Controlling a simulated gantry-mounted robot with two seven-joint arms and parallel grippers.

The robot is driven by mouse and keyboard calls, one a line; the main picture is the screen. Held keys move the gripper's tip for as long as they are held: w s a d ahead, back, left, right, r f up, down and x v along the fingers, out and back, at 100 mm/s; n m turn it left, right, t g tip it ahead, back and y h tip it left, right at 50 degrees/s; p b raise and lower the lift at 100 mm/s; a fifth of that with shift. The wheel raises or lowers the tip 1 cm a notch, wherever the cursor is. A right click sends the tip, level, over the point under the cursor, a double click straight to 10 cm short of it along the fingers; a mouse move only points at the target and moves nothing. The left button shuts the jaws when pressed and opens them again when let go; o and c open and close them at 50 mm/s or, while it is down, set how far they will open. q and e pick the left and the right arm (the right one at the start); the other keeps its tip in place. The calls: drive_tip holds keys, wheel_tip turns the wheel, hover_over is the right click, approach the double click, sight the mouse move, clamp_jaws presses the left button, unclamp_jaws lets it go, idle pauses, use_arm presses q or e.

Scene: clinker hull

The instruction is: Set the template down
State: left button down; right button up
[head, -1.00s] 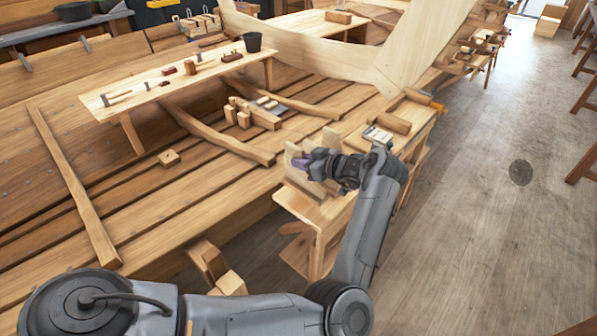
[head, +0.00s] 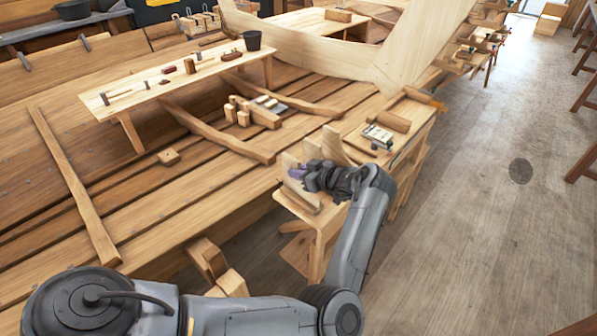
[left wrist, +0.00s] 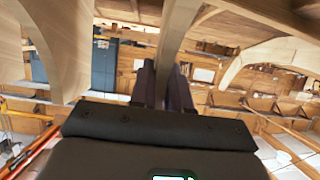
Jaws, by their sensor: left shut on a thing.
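The template (head: 291,167), a thin pale wooden board, stands roughly upright at the near end of the small wooden bench (head: 322,212). My left gripper (head: 297,174) is shut on it. In the left wrist view the template (left wrist: 178,32) runs up from between the two dark fingers (left wrist: 163,85). Its lower edge is partly hidden by the gripper in the head view, so I cannot tell whether it touches the bench. My right gripper is not in view.
Other pale upright boards (head: 333,145) stand just behind my gripper. A small box of tools (head: 378,136) and a wooden block (head: 392,121) lie farther along the bench. The planked hull is to the left; open floor (head: 470,220) is to the right.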

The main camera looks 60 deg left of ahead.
use_arm(q)
drive_tip(key=c, duration=1.1)
unclamp_jaws()
drive_tip(key=shift+r, duration=0.15)
drive_tip(key=v, duration=0.8)
drive_tip(key=shift+w+d+r, duration=0.15)
drive_tip(key=shift+d+r, duration=0.05)
drive_tip(key=shift+d, duration=0.05)
drive_tip(key=shift+p+v, duration=1.65)
drive_tip(key=shift+p, duration=3.8)
drive_tip(key=shift+f, duration=0.15)
